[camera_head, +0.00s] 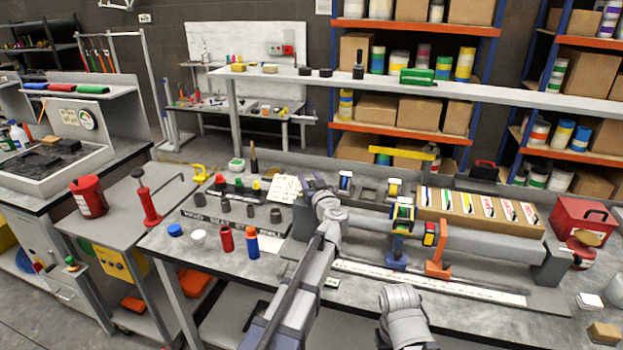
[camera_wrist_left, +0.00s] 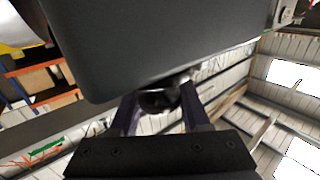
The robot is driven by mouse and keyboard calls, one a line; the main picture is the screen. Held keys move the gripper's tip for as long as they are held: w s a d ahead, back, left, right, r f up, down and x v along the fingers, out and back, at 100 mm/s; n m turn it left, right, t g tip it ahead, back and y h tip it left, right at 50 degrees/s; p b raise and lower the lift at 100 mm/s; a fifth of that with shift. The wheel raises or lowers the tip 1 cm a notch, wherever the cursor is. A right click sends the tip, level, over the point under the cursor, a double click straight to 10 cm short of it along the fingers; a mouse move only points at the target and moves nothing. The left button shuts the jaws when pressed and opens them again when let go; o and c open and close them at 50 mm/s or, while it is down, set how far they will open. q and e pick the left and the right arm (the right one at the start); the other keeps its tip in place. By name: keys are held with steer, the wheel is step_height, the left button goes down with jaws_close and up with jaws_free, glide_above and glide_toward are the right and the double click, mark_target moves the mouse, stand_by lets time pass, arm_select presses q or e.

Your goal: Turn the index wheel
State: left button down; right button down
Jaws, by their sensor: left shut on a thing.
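My left gripper (camera_head: 312,184) is at the left end of the long grey tube fixture (camera_head: 480,246) on the bench. The gripper and wrist cover what is there in the head view. In the left wrist view, the two fingers of my left gripper (camera_wrist_left: 160,112) are shut on a dark round part (camera_wrist_left: 160,99), likely the index wheel. Only a small piece of it shows, below a large dark grey block (camera_wrist_left: 160,45). I cannot tell the wheel's angle. My right arm shows only as a grey link at the bottom of the head view; its gripper is not seen.
A blue stand (camera_head: 397,255) and an orange stand (camera_head: 437,262) are along the tube. A cardboard box (camera_head: 480,212) with coloured labels stands behind it. Red and blue cans (camera_head: 252,243) stand left of my arm. A red box (camera_head: 583,222) is at the right.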

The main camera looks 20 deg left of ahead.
arm_select(q)
steer(key=shift+s+a+n+g+y, duration=0.1)
steer(key=shift+a+n+g+y, duration=0.05)
steer(key=shift+n+g+y, duration=0.85)
steer(key=shift+c, duration=1.9)
jaws_free()
steer(key=shift+v, duration=3.95)
steer(key=shift+f, duration=0.2)
